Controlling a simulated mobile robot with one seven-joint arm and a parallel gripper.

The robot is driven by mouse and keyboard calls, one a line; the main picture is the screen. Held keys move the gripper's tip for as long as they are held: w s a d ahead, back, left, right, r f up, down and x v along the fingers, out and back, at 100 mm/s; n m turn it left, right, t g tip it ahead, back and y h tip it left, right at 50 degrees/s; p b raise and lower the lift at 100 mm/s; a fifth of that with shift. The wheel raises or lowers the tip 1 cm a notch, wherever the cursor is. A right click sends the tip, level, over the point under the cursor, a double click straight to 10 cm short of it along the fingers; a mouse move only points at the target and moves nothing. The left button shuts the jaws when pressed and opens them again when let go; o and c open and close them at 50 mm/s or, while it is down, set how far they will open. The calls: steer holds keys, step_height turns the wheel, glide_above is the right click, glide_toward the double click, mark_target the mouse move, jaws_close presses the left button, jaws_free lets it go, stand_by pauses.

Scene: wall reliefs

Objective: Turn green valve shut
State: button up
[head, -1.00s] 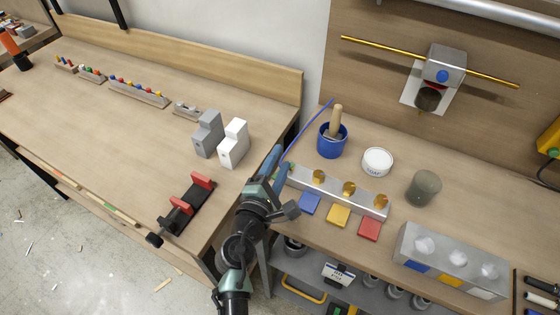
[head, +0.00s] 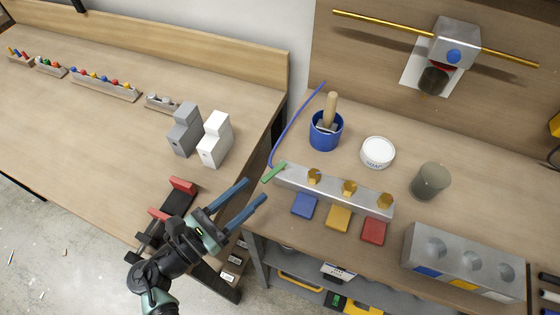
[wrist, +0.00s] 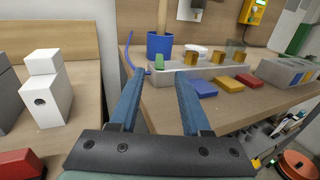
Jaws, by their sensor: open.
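The green valve (head: 273,172) is a small green lever at the left end of a grey metal block (head: 290,178) with three brass fittings on top. In the head view it lies slanted across the block's end. In the wrist view it shows as a short green piece (wrist: 159,62), framed between and beyond my fingertips. My gripper (head: 257,190) has two blue fingers spread apart with nothing between them. Its tips are just short of the green valve, to its lower left in the head view, and appear not to touch it.
A blue hose (head: 291,122) curves up from near the valve. Blue (head: 304,204), yellow (head: 339,218) and red (head: 374,231) tiles lie in front of the block. A blue pot (head: 326,136) stands behind it. White (head: 215,139) and grey blocks stand on the left bench.

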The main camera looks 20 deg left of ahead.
mark_target(285, 162)
steer(key=x, duration=0.9)
steer(key=shift+w, duration=0.25)
jaws_close()
steer(key=shift+p, duration=0.3)
